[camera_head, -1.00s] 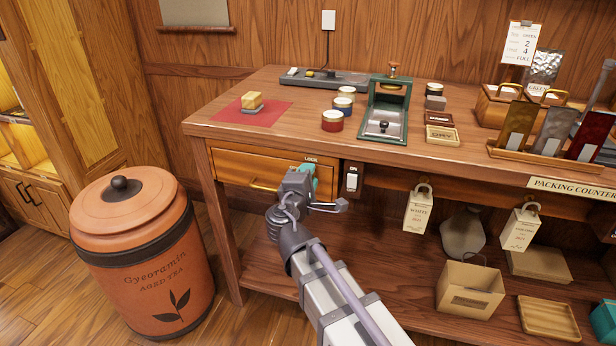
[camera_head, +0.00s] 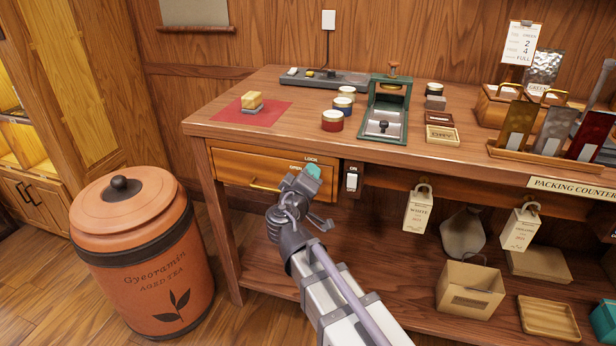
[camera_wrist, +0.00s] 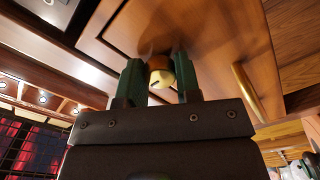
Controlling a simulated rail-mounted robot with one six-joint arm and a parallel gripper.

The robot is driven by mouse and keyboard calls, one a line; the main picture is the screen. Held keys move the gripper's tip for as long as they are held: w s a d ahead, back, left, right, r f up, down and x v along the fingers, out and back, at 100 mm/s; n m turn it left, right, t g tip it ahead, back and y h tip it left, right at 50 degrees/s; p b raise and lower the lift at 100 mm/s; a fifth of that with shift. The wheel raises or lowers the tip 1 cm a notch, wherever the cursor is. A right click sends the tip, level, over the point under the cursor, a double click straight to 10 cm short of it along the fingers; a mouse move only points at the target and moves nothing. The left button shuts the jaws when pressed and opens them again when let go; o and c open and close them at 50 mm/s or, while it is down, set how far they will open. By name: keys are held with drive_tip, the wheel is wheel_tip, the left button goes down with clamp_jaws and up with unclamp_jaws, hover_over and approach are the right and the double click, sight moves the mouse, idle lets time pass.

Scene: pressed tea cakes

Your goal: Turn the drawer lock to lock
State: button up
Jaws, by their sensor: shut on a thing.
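The drawer lock (camera_wrist: 160,70) is a round brass knob with a dark slot on the wooden drawer front. My gripper (camera_wrist: 159,76) has its two green fingers on either side of the knob and is shut on it. In the head view my gripper (camera_head: 312,172) is at the right end of the drawer (camera_head: 235,168) and hides the lock. The label LOCK (camera_head: 311,159) shows above the gripper and the label OPEN (camera_head: 296,168) to its left. The drawer looks closed. The slot's exact angle is hard to tell.
The drawer's brass handle (camera_head: 264,187) is left of my gripper, and a switch (camera_head: 352,180) is close on its right. The counter top (camera_head: 290,110) overhangs above. A large orange tea jar (camera_head: 145,255) stands at the left.

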idle(0.3)
drive_tip(key=o, duration=0.9)
drive_tip(key=shift+s, duration=0.1)
drive_tip(key=v, duration=1)
drive_tip(key=shift+s, duration=0.35)
